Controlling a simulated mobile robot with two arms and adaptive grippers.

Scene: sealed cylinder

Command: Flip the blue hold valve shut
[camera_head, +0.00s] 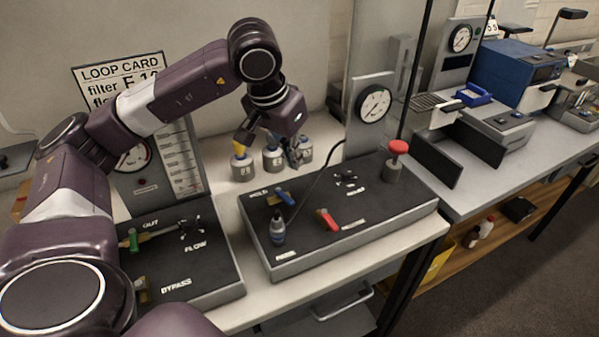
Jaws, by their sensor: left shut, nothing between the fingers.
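The blue hold valve handle (285,197) sits on the dark-topped panel box (345,250), beside a label that reads HOLD. Its handle lies slanted across the panel. My left gripper (291,153) is shut and empty, above and behind the blue handle and apart from it. It hangs in front of the small bottles at the back of the bench, and its fingers partly cover them. My right gripper is not in view.
A gauge (373,103) stands behind. Small bottles (242,165) stand at the back. A bypass panel (190,262) with a green handle (133,239) is at left.

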